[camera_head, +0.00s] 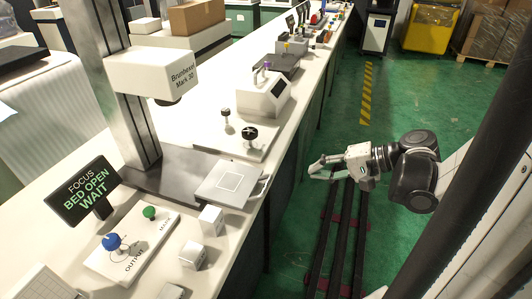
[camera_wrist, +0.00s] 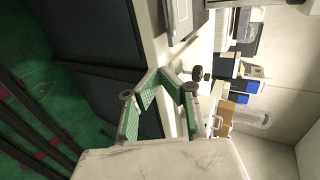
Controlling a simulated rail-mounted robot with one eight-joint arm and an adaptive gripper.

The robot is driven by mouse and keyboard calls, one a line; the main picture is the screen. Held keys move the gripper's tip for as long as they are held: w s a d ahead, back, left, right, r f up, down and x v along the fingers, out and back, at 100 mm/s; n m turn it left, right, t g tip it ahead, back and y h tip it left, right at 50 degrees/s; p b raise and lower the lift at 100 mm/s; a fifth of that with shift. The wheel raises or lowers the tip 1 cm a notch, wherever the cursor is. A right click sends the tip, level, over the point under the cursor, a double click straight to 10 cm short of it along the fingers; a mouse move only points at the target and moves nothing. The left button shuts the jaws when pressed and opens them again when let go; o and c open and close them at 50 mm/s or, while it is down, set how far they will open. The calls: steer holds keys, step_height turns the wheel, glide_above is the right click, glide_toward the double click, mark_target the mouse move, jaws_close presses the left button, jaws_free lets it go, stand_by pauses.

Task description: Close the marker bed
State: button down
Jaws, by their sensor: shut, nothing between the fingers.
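The sign (camera_head: 88,193) reads "FOCUS BED OPEN WAIT". My gripper (camera_head: 314,168) is out over the aisle, to the right of the bed and apart from it. It is shut and empty. In the wrist view, the gripper's green-padded fingers (camera_wrist: 164,78) meet in front of the counter; a grey plate, probably the bed, shows at the top (camera_wrist: 180,18).
A control panel (camera_head: 131,240) with a blue knob and a green knob stands nearer. White blocks (camera_head: 211,220) sit just before the bed. A base with black knobs (camera_head: 236,136) lies beyond it. The green floor (camera_head: 390,250) beside dark rails is open.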

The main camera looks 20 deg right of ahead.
steer(key=shift+w+a+r+b+x, duration=0.15)
steer(key=shift+r+b+x, duration=0.2)
steer(key=shift+x, duration=1.85)
steer(key=shift+w+a+r+b+x, duration=0.1)
steer(key=shift+r+b+x, duration=0.3)
steer(key=shift+x, duration=1.85)
steer(key=shift+w+a+r+b+x, duration=0.2)
steer(key=shift+b+x, duration=0.3)
steer(key=shift+x, duration=1.7)
